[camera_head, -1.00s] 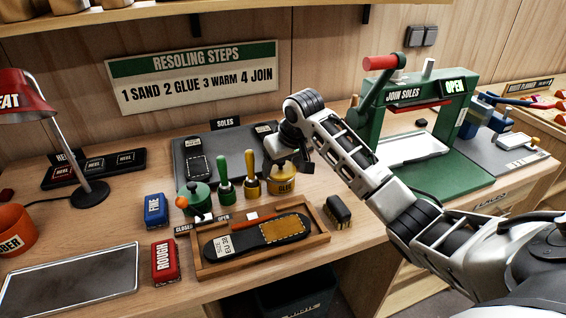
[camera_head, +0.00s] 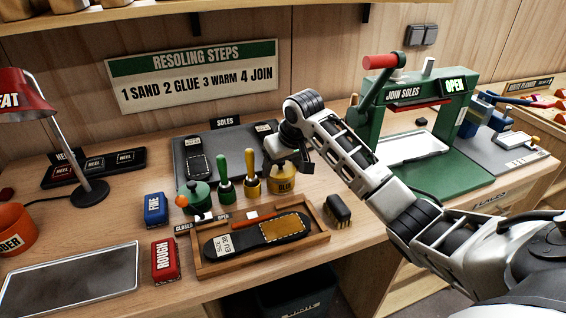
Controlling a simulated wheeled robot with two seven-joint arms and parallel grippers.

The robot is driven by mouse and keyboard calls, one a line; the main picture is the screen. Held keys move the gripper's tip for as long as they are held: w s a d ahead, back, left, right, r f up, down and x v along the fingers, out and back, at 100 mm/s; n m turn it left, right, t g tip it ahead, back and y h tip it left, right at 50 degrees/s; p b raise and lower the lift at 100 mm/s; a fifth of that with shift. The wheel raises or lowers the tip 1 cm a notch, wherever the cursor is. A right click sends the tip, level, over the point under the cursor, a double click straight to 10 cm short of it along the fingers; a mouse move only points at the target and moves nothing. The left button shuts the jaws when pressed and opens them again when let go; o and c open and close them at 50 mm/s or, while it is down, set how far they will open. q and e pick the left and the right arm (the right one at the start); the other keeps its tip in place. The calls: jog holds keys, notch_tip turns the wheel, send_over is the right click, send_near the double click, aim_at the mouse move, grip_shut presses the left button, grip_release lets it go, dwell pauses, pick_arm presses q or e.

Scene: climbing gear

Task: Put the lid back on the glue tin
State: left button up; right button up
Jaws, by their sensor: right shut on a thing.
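The yellow glue tin (camera_head: 284,185), labelled GLUE, stands upright on the bench behind the wooden tray. My right gripper (camera_head: 290,164) reaches in from the right and is directly over the tin's top. It is shut on the lid, which is mostly hidden by the gripper and hard to make out. I cannot tell whether the lid touches the tin's rim. My left gripper is not in view.
A yellow-handled brush (camera_head: 252,177) and a green-handled brush (camera_head: 224,180) stand left of the tin, with a green pot (camera_head: 195,197) beyond. The wooden tray (camera_head: 205,269) holds a sole. A black brush (camera_head: 339,208) lies right. The green press (camera_head: 455,165) stands further right.

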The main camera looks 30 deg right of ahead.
dwell(0.3)
jog(key=o, duration=1.1)
jog(key=shift+o, duration=0.2)
jog(key=shift+r, duration=3.5)
grip_shut()
jog(key=shift+f, duration=0.15)
